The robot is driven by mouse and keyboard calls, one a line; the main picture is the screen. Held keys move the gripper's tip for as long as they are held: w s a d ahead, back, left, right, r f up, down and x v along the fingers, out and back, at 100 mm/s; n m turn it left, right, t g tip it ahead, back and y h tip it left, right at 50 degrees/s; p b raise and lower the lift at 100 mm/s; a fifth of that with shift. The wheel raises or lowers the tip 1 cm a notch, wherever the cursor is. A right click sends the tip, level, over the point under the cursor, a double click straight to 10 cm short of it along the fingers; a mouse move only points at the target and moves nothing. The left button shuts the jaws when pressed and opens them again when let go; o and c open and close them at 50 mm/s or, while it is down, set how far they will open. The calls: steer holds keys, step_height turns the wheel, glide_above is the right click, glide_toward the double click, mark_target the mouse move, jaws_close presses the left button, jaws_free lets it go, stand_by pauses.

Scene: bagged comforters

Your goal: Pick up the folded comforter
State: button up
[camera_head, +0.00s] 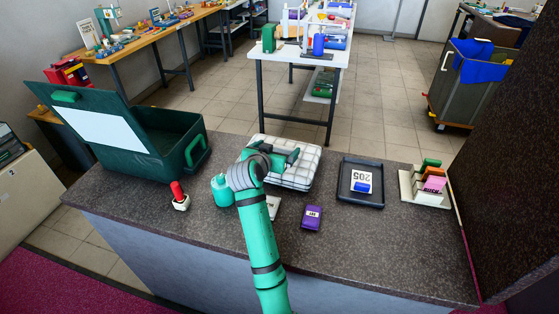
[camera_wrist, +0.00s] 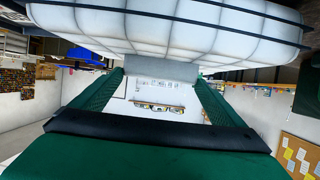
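The folded comforter (camera_head: 304,168) is a white quilted bundle with dark bands, lying flat on the dark counter. In the wrist view the comforter (camera_wrist: 200,32) fills the top, with a grey piece (camera_wrist: 160,70) at its edge between my fingertips. My gripper (camera_head: 284,154) is at the near left part of the comforter and hides some of it. Its two green fingers are spread wide in the wrist view (camera_wrist: 160,82). I cannot tell whether the fingertips touch the grey piece or the comforter.
The counter's right front is clear.

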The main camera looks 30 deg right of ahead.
steer(key=shift+r, duration=0.1)
steer(key=c, duration=0.9)
